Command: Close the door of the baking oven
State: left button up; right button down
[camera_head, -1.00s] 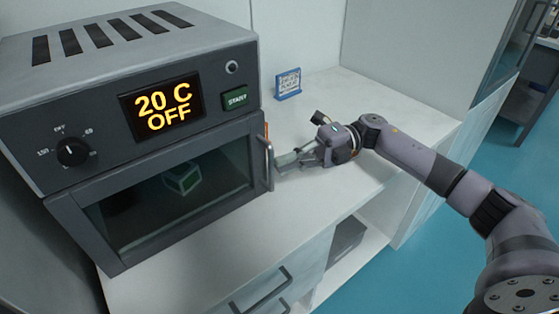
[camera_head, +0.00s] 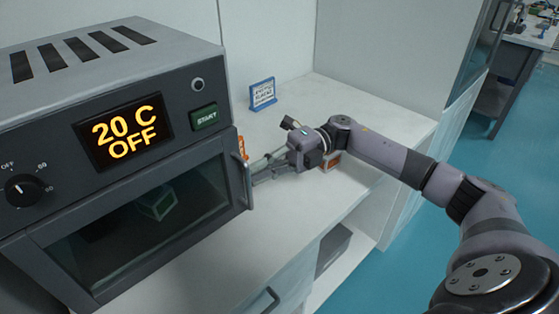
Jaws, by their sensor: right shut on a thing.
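The baking oven (camera_head: 110,70) stands at the left, grey, its display reading 20 C OFF. Its glass door (camera_head: 120,235) lies across the front opening, flush or nearly flush; I cannot tell whether a small gap is left. The upright door handle (camera_head: 245,186) is at the door's right edge. My right gripper (camera_head: 256,177) reaches in from the right, its fingers shut on the handle, though the contact is partly hidden. A small box with a green face (camera_head: 157,204) shows dimly through the glass. My left gripper is not in view.
The white counter (camera_head: 375,125) is mostly clear to the right of the oven. A small blue-framed sign (camera_head: 262,94) stands against the back wall. Orange items (camera_head: 241,146) show behind the handle and near my right wrist. The START button (camera_head: 204,117) is green.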

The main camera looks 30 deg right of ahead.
jog(key=d, duration=1.2)
jog(key=shift+w, duration=0.2)
jog(key=shift+f, duration=0.1)
